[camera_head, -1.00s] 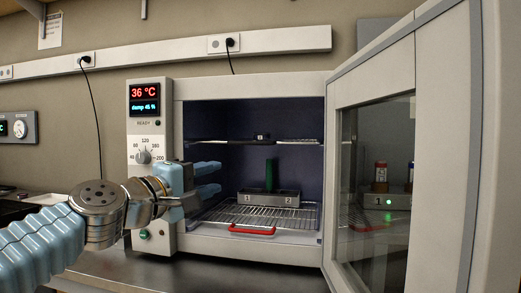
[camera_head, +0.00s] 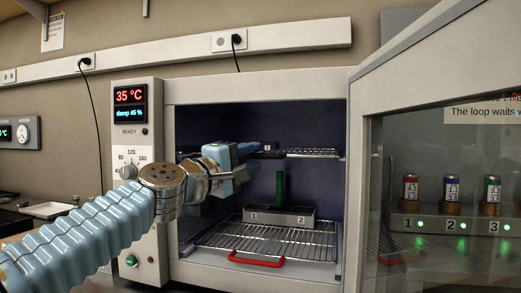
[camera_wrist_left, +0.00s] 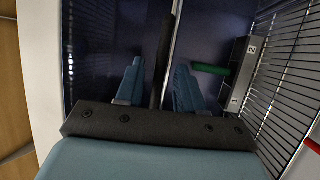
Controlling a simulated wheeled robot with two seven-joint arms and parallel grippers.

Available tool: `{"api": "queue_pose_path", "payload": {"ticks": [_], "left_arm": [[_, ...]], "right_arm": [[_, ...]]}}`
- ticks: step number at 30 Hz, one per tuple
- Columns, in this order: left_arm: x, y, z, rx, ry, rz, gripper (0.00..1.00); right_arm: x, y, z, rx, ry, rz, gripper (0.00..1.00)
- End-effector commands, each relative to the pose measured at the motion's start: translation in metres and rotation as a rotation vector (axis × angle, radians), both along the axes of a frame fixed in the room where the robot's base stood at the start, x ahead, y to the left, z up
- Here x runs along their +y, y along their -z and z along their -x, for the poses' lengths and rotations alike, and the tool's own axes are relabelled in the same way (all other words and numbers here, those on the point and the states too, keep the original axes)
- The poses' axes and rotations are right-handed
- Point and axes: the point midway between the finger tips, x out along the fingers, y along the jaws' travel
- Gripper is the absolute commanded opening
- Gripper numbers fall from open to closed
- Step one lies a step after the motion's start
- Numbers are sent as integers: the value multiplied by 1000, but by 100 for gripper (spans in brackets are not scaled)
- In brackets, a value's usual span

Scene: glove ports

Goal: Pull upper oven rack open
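The upper rack (camera_head: 315,153) is a thin wire shelf high inside the open oven (camera_head: 170,200), with a dark front piece (camera_head: 268,155) near its left part. My left gripper (camera_head: 252,160) is inside the oven opening at the upper rack's height, by that dark piece. In the left wrist view its two blue fingers (camera_wrist_left: 158,85) are apart, and the dark edge of the upper rack (camera_wrist_left: 166,50) shows between them. I cannot tell whether the fingers touch it. My right gripper is not in view.
The lower rack (camera_head: 320,240) has a red handle (camera_head: 257,262) and carries a grey holder (camera_head: 280,222) with a green upright piece (camera_head: 280,188). The oven's glass door (camera_head: 440,250) stands open at the right. It shows several capped vials.

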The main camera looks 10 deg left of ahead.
Motion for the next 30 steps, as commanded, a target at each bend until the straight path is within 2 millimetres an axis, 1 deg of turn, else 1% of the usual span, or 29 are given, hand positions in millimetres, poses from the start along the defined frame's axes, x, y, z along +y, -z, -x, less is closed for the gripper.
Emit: {"api": "queue_pose_path", "payload": {"ticks": [1, 3, 6, 10, 17, 18, 20, 24, 25, 30], "left_arm": [[-5, -3, -9, 1, 1, -1, 37], [-9, -5, -18, 0, 1, -1, 37], [-13, -7, -27, 0, 1, -1, 37], [-16, -7, -32, 0, 1, -1, 37], [-16, -7, -33, 0, 1, -1, 37], [-16, -7, -33, 0, 1, -1, 34], [-16, -7, -33, 0, 1, -1, 25], [-16, -7, -33, -1, 0, 0, 4], [-15, -7, -33, -2, 0, 0, 0], [-15, -8, -32, -3, -1, 1, 0]], "right_arm": [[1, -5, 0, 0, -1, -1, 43], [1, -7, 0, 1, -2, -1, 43], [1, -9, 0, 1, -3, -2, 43], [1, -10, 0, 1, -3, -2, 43], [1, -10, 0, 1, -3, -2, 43], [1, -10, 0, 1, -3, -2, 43], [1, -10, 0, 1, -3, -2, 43], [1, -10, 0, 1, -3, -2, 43], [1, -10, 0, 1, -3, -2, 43], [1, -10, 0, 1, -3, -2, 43]]}}
